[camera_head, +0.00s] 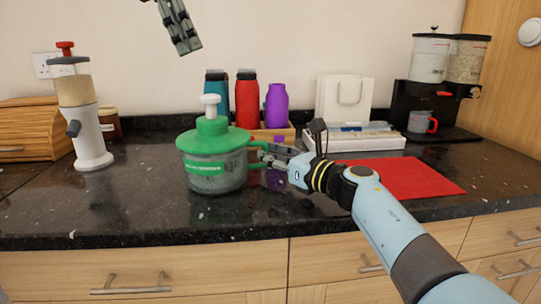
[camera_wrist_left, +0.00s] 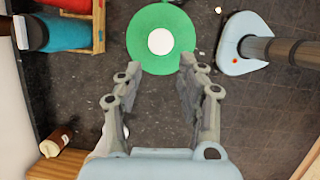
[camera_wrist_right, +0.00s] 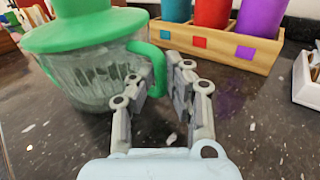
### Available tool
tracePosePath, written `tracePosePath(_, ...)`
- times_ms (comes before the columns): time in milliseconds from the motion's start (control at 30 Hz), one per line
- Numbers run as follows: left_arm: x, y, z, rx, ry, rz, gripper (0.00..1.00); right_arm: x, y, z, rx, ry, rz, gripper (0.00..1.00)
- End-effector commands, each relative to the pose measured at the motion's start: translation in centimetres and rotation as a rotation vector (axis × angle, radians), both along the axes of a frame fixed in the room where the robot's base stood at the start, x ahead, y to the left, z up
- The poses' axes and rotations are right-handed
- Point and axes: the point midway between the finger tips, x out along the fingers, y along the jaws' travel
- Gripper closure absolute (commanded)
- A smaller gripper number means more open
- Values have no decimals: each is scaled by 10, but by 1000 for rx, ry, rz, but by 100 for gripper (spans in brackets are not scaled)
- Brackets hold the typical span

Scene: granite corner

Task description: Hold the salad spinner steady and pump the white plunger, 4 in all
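The salad spinner (camera_head: 205,176) stands upright on the dark counter, with a clear bowl, a green lid (camera_head: 195,142) and a green side handle (camera_wrist_right: 158,67). The white plunger (camera_head: 210,100) stands up from the lid's centre. My right gripper (camera_head: 266,153) is at the handle on the spinner's right. In the right wrist view (camera_wrist_right: 157,78) its fingers are on both sides of the handle, shut on it. My left gripper (camera_head: 186,48) hangs well above the spinner. In the left wrist view its fingers (camera_wrist_left: 158,72) are apart and empty, with the plunger (camera_wrist_left: 160,41) seen from above beyond them.
A white dispenser (camera_head: 91,140) stands left of the spinner. Bottles (camera_head: 246,100) in a wooden holder (camera_wrist_right: 225,47) stand behind it.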

Motion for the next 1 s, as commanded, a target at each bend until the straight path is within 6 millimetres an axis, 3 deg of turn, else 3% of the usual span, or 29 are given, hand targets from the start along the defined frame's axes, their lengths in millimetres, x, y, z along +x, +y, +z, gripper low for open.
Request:
tracePosePath(233,0,0,0,0,0,0,62,0,0,0,1,1,0,100)
tracePosePath(533,0,0,0,0,0,0,99,0,0,0,1,1,0,100)
tracePosePath(1000,0,0,0,0,0,0,100,0,0,0,1,1,1,100)
